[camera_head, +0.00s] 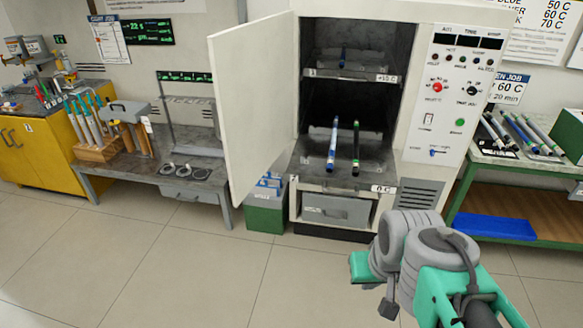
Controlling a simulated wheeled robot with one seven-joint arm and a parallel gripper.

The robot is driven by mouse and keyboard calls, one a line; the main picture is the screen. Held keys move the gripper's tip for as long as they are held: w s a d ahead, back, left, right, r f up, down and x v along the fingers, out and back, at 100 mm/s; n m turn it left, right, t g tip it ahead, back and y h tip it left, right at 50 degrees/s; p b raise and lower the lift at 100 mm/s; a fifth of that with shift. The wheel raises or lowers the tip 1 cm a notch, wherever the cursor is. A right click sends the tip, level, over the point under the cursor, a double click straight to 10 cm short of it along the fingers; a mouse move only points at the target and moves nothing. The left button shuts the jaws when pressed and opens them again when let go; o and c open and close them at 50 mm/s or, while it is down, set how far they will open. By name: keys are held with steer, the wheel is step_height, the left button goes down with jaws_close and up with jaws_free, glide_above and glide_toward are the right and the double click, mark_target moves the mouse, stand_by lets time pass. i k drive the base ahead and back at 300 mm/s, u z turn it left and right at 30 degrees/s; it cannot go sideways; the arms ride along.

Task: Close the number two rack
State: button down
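A white oven cabinet stands open in the middle, its door (250,95) swung out to the left. Inside, the lower rack (313,172) is pulled out towards the front; its right tag reads about "0 C", and its number is too small to read. A blue-and-white rod (333,145) and a dark rod with green bands (356,148) lie on it. The upper rack (362,74) sits further in, tagged "1", with a dark rod on it. My arm is at the lower right, in front of the oven and apart from the rack. My gripper's fingers cannot be made out.
A control panel (458,90) is right of the chamber. A drawer (337,208) is below the rack. A green box (265,215) stands under the open door. Benches (160,165) with tools and rods flank the oven. The floor (200,270) in front is clear.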

mark_target(307, 164)
steer(key=u, duration=0.7)
steer(key=i, duration=1.65)
